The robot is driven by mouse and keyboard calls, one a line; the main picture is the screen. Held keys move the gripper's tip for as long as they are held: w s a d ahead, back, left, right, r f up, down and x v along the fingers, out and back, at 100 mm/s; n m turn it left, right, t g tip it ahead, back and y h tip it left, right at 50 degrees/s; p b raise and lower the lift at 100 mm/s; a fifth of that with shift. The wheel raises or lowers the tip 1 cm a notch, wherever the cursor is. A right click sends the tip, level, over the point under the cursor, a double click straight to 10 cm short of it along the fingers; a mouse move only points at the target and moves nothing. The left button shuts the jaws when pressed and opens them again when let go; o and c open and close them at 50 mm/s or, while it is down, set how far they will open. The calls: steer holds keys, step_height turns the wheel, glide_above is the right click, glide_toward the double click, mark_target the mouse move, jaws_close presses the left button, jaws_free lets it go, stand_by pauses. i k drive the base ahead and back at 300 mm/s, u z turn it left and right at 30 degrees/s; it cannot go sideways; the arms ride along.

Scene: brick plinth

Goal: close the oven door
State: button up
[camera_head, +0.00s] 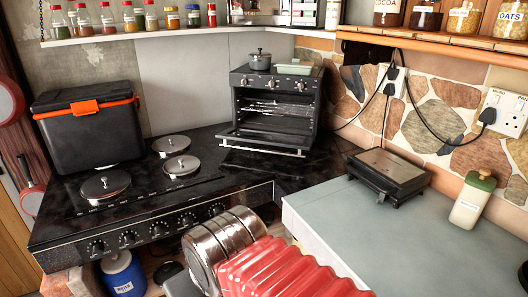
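The small black oven (240,105) stands at the back corner of the black counter. Its door (262,140) is hinged at the bottom and hangs open, lowered forward to near horizontal over the counter. The bar handle (270,151) runs along the door's front edge. The dark inside of the oven and a wire rack (275,106) show. Knobs line its upper front. My gripper cannot be made out in this view, and nothing is seen touching the door.
A grey pot (260,62) and a pale green dish (294,69) sit on the oven. A black grill (386,179) and cream bottle (470,202) stand to the right, with cables hanging behind. A black box (88,135) and lidded hobs (105,186) are left. Counter before the door looks clear.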

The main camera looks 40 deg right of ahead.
mark_target(256, 136)
steer(key=u, duration=0.05)
steer(key=i, duration=1)
steer(key=z, duration=0.05)
